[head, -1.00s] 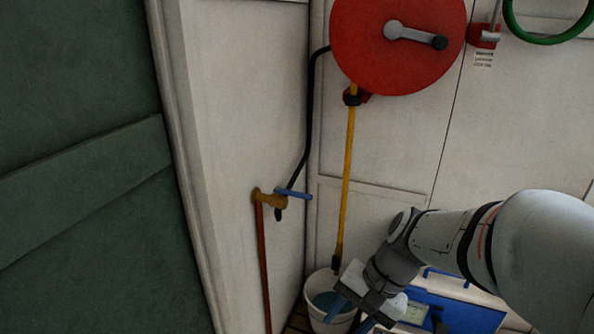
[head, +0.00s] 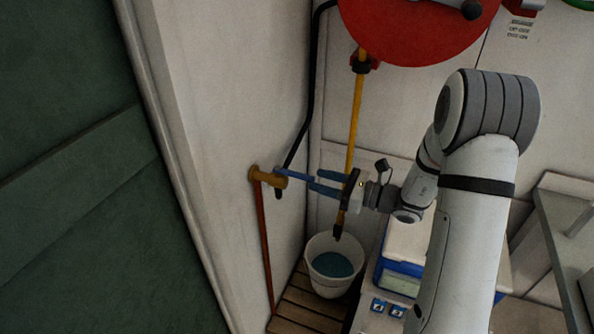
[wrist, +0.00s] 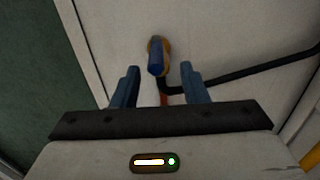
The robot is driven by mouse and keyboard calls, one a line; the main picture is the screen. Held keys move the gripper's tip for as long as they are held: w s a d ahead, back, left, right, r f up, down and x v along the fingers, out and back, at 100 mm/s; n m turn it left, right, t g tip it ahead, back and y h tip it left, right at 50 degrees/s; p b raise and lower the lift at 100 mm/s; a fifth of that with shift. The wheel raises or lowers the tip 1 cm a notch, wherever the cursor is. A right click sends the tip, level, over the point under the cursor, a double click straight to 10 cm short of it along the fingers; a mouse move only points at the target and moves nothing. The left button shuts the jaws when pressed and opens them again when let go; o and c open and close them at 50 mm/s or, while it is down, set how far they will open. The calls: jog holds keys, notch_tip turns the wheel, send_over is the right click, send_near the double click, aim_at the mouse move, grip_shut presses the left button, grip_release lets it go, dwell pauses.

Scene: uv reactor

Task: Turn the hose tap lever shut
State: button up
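The hose tap (head: 262,176) is a brass fitting on the white wall, with a copper pipe running down from it. Its blue lever (head: 294,174) sticks out from the tap toward my gripper, roughly level in the head view. In the wrist view the lever (wrist: 156,62) is seen nearly end-on, ahead of the fingertips and between their lines. My gripper (head: 318,182) has its two blue fingers apart, pointing at the lever's end. In the wrist view my gripper (wrist: 159,72) is open and empty. I cannot tell whether a finger touches the lever.
A black hose (head: 311,100) runs from the tap up to the red reel (head: 415,30). A yellow pole (head: 354,125) stands behind my gripper. A white bucket (head: 330,281) stands below on wooden slats (head: 303,304). A blue and white case (head: 401,266) lies to the right.

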aim_at(287, 172)
jog(key=x, duration=0.3)
jog(key=p+x, duration=0.1)
jog(key=x, duration=0.2)
jog(key=shift+s+a, duration=0.1)
jog(key=shift+a, duration=0.3)
grip_shut()
